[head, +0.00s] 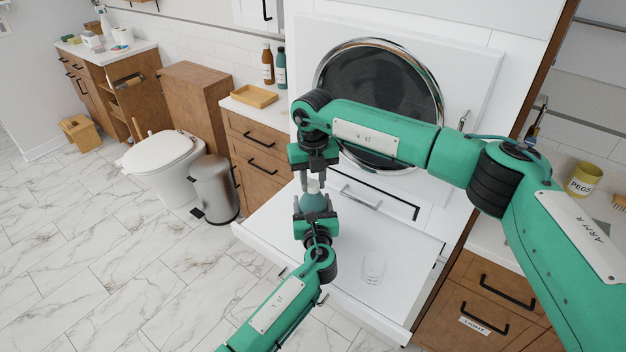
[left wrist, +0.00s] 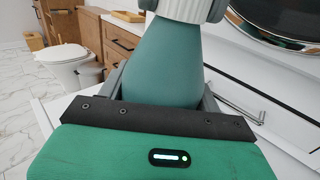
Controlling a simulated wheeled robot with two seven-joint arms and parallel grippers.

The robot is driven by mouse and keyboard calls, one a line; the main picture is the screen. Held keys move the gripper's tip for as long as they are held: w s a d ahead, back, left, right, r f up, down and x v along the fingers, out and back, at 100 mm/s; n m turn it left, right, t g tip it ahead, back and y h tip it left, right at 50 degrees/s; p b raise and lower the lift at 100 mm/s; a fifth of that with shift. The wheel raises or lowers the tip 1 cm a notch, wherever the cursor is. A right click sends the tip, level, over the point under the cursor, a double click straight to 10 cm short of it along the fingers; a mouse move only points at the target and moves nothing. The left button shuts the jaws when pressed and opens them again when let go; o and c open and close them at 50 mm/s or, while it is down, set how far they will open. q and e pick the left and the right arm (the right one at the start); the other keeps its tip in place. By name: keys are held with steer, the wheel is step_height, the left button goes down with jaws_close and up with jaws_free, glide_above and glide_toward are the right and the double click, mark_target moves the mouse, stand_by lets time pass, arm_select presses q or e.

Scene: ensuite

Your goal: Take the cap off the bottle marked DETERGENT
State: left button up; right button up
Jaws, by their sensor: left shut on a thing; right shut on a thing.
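A teal bottle with a white cap stands upright between my two grippers above the white pull-out shelf (head: 345,235). My left gripper (head: 314,208) is shut on the bottle body (head: 313,199), which fills the space between its fingers in the left wrist view (left wrist: 163,68). My right gripper (head: 313,181) comes from above, its fingers shut around the white cap (head: 313,186). The cap also shows at the top of the left wrist view (left wrist: 185,9). I cannot see a gap between cap and bottle. No label on the bottle is readable.
A clear glass (head: 373,268) stands on the shelf to the right. The round dark washer door (head: 380,95) is behind my right arm. Brown and teal bottles (head: 280,68) and a wooden tray (head: 254,96) are on the back counter. A pedal bin (head: 214,188) stands left.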

steer(key=n, duration=0.7)
steer(key=shift+r+n, duration=0.1)
steer(key=shift+n, duration=0.3)
steer(key=n, duration=0.4)
steer(key=shift+n, duration=0.3)
steer(key=n, duration=0.4)
steer(key=shift+n, duration=0.3)
steer(key=n, duration=0.4)
steer(key=shift+n, duration=0.3)
steer(key=n, duration=0.4)
steer(key=shift+n, duration=0.3)
steer(key=n, duration=0.8)
steer(key=shift+n, duration=0.3)
